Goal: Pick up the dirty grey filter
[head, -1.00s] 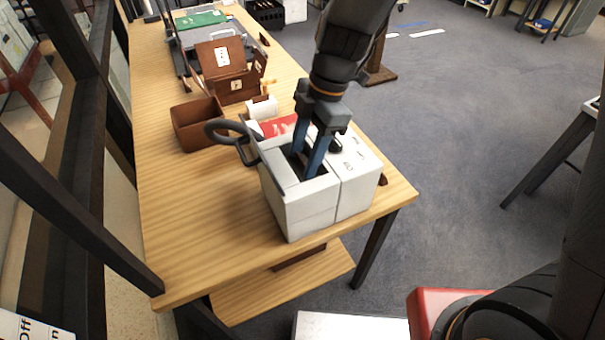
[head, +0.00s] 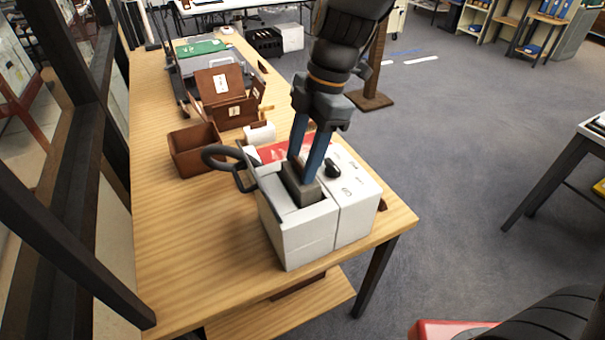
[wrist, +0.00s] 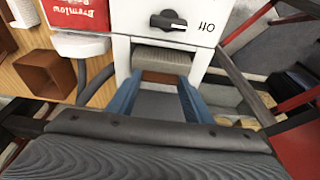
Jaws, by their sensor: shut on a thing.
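The dirty grey filter (head: 301,188) is a grey-brown block. My gripper (head: 304,173) is shut on it, with one blue finger on each side. The filter stands roughly upright at the open slot of a white boxy unit (head: 302,240) on the table's near end. Its top is above the rim; I cannot tell whether its lower end is clear of the slot. In the wrist view a grey face of the filter (wrist: 158,105) shows between the fingers. The unit has a black knob (head: 333,168), also in the wrist view (wrist: 168,20), with "Off" beside it.
A grey lid or panel with a dark looped handle (head: 222,158) stands at the slot's left side. A brown open box (head: 195,150), a lidded brown box (head: 228,105) and a white roll (head: 260,133) are further back. The wooden table (head: 180,250) is bare at front left.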

